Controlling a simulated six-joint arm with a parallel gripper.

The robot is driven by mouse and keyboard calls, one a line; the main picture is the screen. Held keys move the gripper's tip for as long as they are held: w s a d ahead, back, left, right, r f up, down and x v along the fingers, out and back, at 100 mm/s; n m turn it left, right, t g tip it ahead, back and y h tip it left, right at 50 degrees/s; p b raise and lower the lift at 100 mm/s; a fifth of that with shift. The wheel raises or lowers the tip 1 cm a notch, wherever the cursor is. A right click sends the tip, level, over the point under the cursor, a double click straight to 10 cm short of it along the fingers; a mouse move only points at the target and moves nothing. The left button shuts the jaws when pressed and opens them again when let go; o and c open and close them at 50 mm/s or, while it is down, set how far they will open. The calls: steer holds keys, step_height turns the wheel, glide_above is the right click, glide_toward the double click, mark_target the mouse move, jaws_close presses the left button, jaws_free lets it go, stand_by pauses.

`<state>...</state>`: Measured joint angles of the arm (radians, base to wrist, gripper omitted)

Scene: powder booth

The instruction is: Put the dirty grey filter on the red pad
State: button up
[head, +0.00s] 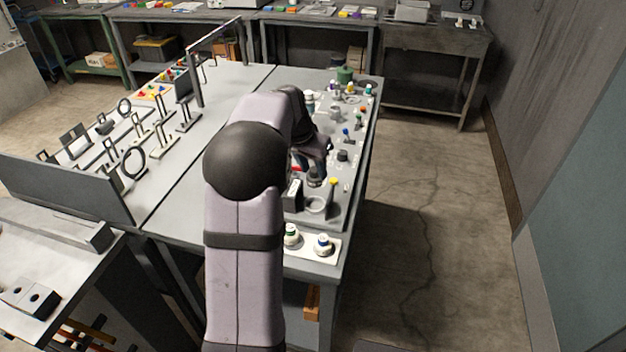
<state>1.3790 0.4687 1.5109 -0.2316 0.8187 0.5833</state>
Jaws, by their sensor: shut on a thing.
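My gripper (316,172) is over the right-hand part of the grey bench, pointing down and partly hidden by my own wrist. It is shut on a small greyish thing (315,181), which looks like the dirty grey filter, though it is too small to be sure. A sliver of red (294,169) shows just left of the gripper. It may be the red pad, but my arm hides most of that area. I cannot tell whether the held thing touches the surface below.
A dark box (293,194) and a pale ring (316,207) stand in front of the gripper. Small knobs and bottles (351,88) crowd the far right. Stands with rings (134,162) fill the left bench.

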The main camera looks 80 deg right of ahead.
steer(key=shift+w+r+p, duration=0.3)
steer(key=shift+w+r, duration=0.1)
steer(key=shift+r, duration=0.15)
steer(key=w+a+r+n+p, duration=0.1)
steer(key=w+a+r+p, duration=0.25)
steer(key=w, duration=0.25)
steer(key=w+a+f+n+t+p, duration=0.2)
steer(key=a+f+n, duration=0.3)
steer(key=a+f, duration=0.3)
steer(key=shift+w+a, duration=0.5)
steer(key=shift+w, duration=0.4)
steer(key=shift+f, duration=0.2)
steer(key=shift+f+b, duration=2.35)
steer(key=shift+f, duration=0.55)
steer(key=shift+f+b, duration=0.6)
steer(key=shift+b, duration=0.1)
